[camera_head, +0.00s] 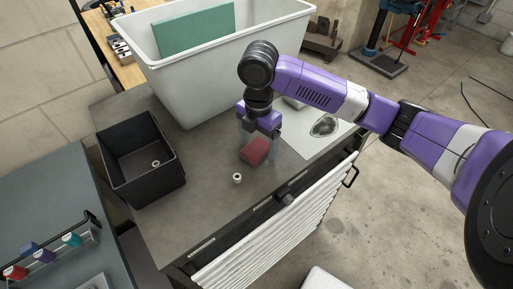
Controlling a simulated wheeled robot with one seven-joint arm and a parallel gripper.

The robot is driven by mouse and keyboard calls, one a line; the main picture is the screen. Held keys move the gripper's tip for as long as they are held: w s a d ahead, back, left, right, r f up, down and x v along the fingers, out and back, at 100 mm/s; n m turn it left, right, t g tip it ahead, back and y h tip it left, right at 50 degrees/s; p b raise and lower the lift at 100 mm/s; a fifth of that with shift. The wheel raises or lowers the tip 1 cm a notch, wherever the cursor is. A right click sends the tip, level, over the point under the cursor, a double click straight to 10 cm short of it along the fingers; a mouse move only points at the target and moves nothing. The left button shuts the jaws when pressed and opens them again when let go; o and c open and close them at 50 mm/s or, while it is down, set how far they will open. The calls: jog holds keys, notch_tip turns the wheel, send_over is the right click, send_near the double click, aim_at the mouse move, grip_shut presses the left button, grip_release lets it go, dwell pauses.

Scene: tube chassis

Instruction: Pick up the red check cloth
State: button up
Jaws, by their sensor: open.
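The red check cloth (255,151) is a small folded dark-red bundle on the grey worktop (205,205). My gripper (258,139) points down right over it, with its fingers at or just above the cloth. The jaws are open. I cannot tell whether the fingers touch the cloth. The cloth's far side is partly hidden by the gripper.
A small white ring-like part (237,178) lies just in front of the cloth. A black bin (114,173) stands at the left. A large white tub (184,83) stands behind. A white sheet with a dark patch (310,142) lies at the right.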

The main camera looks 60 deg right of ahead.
aim_at(258, 146)
jog(key=shift+f, duration=0.25)
jog(key=c, duration=1.4)
jog(key=shift+c, duration=0.2)
notch_tip(258, 146, up, 20)
jog(key=shift+b, duration=0.4)
